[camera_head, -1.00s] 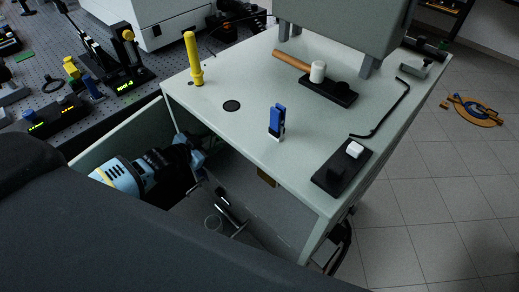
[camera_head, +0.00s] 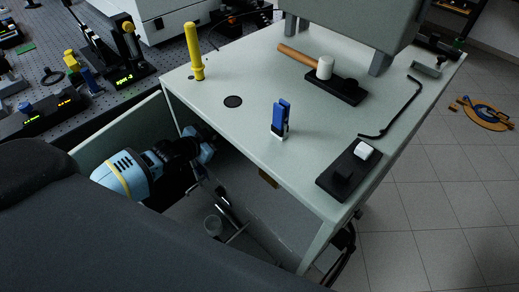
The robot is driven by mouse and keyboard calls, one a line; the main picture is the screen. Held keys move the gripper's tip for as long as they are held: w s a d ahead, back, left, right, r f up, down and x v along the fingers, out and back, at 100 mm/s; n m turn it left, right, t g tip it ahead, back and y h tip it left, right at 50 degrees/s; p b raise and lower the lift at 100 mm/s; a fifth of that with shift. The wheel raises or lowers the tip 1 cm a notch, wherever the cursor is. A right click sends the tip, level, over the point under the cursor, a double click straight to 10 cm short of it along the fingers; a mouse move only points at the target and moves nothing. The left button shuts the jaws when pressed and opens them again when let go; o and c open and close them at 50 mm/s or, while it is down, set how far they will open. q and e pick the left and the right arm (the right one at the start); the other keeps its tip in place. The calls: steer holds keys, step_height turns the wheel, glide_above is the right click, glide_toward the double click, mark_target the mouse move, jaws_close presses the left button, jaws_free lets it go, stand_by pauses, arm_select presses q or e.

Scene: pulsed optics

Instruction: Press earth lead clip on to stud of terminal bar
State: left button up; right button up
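A small blue clip-like piece (camera_head: 281,115) with a pale foot stands upright near the middle of the grey-green bench top; I cannot tell if it is the earth lead clip. No lead is visible on it. I cannot pick out a terminal bar or stud for certain. A thin metal rod (camera_head: 224,198) shows in the open bay below the bench top, too dark to identify. A large dark shape, probably my own body, covers the lower left.
A yellow post (camera_head: 195,52), a mallet (camera_head: 325,68) by a black holder, a bent black rod (camera_head: 398,112) and a black base (camera_head: 350,171) with a white block occupy the bench top (camera_head: 245,135). Floor at right is mostly clear.

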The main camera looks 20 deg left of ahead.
arm_select(q)
jaws_close()
arm_select(e)
steer(key=shift+s+f, duration=0.1)
steer(key=shift+s, duration=0.05)
arm_select(q)
steer(key=shift+s+a, duration=0.1)
